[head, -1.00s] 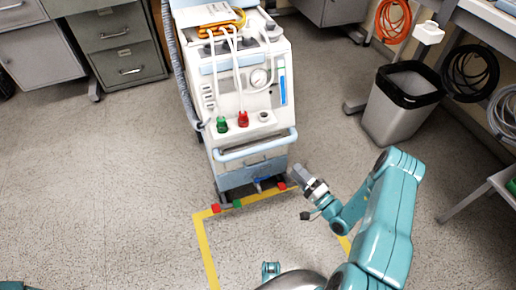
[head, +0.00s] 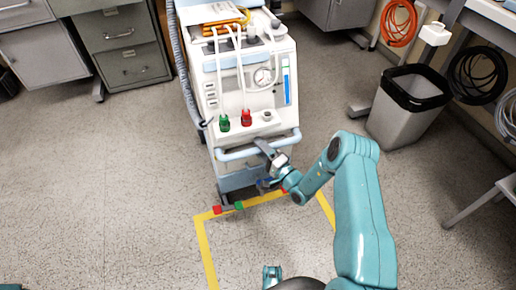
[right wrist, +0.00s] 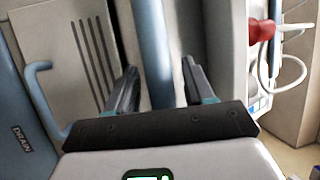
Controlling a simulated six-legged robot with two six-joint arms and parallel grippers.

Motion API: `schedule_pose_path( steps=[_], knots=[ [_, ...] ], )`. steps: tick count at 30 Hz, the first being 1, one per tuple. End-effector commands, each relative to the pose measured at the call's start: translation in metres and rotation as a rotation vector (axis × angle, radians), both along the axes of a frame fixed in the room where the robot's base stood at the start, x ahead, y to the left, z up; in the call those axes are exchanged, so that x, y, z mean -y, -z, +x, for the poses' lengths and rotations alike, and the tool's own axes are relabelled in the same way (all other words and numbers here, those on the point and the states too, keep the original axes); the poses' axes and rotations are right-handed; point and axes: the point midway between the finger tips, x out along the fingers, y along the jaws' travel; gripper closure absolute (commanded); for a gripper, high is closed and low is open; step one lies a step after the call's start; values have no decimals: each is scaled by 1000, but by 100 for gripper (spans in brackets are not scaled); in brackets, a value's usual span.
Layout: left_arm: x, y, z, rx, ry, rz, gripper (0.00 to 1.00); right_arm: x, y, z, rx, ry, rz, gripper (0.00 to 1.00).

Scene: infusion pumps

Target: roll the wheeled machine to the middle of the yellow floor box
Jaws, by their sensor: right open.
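The wheeled machine (head: 238,132) is a white and pale blue cart with a front push handle (head: 240,154). It stands upright at the far edge of the yellow floor box (head: 205,250), mostly behind the tape line. My right gripper (head: 266,150) is at the right part of the handle. In the right wrist view, its open fingers (right wrist: 160,88) lie on either side of the pale blue handle bar (right wrist: 155,45), not closed on it. The gripper and forearm hide part of the machine's lower right front.
A grey waste bin (head: 400,115) with a black liner stands to the right. Grey drawer cabinets (head: 120,50) stand at the back left. The floor inside the box and to its left is clear. Hoses hang at the right.

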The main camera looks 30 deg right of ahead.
Motion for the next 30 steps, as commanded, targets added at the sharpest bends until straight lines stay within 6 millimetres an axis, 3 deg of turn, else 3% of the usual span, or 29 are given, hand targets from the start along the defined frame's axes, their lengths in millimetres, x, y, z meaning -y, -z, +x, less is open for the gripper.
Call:
schedule_pose_path(
  steps=[12, 13, 15, 18, 30],
  knots=[
    [-1, 3, 1, 2, -4, 0, 100, -2, -3, 12, 0, 0, 0, 47],
    [-1, 3, 1, 2, -4, 0, 100, -2, -3, 12, 0, 0, 0, 51],
    [-1, 3, 1, 2, -3, 0, 100, -2, -3, 12, 0, 0, 0, 73],
    [-1, 3, 1, 2, -3, 0, 100, -2, -3, 11, 0, 0, 0, 100],
    [-1, 4, 1, 2, -4, 0, 100, 1, -2, 10, -1, 1, 1, 100]
  ],
)
